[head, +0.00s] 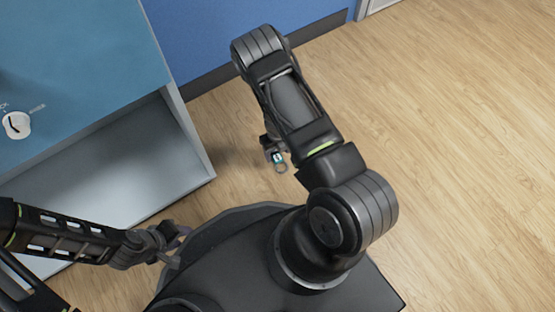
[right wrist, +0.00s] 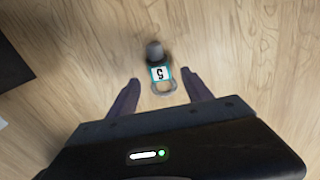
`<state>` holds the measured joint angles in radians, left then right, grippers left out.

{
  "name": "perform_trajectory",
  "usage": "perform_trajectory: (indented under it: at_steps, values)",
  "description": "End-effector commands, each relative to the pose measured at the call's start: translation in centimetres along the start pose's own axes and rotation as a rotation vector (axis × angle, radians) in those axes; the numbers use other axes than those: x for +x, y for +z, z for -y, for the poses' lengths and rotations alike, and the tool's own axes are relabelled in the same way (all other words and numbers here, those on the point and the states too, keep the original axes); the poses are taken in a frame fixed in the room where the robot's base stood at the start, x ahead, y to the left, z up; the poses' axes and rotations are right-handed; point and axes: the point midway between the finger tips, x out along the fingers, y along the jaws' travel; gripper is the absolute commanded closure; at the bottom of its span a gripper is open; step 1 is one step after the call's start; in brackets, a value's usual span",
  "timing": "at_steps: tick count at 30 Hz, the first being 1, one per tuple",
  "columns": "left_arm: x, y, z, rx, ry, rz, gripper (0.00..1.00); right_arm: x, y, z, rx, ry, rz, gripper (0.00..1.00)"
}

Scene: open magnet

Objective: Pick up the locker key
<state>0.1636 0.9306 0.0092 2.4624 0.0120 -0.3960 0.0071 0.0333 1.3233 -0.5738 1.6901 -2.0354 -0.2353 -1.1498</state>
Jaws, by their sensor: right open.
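The locker key (right wrist: 160,74) shows in the right wrist view as a white and teal tag with a dark "5". A metal ring is on its near side and a dark rounded piece on its far side. In the head view the tag and ring (head: 279,162) show just below the dark end of my right arm. My right gripper (right wrist: 161,79) is open, its two fingers on either side of the tag with gaps to both. I cannot tell the key's height above the floor. My left gripper (head: 178,247) is far from it at the lower left, its fingers apart.
A blue-topped cabinet (head: 90,80) with an open grey side stands at the left. A white round dial (head: 17,125) with a dark pointer sits on it. A blue wall (head: 215,40) with dark skirting runs behind. The wooden floor (head: 450,130) at the right is clear.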

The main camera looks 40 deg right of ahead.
Motion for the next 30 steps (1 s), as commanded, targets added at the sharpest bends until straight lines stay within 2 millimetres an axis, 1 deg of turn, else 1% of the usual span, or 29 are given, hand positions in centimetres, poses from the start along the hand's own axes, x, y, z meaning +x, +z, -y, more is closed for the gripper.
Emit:
perform_trajectory:
  at_steps: [1,6,25,26,30]
  values:
    - [1.2,0.0,0.5,-0.001,0.001,-0.001,0.64,1.6,0.0,0.0,0.0,0.0,-0.001,0.42]
    - [1.9,-0.2,0.7,-0.002,0.004,-0.002,0.64,3.3,0.0,0.0,0.0,0.0,0.0,0.42]
    - [1.7,-0.2,0.7,-0.002,0.004,-0.002,0.64,3.3,0.1,0.0,0.0,0.0,0.001,0.42]
    - [1.7,-0.2,0.7,-0.002,0.004,-0.002,0.64,3.3,0.1,0.0,0.0,0.0,0.001,0.43]
    - [1.7,-0.2,0.7,-0.002,0.004,-0.002,0.64,3.3,0.1,0.0,0.0,0.0,0.001,0.54]
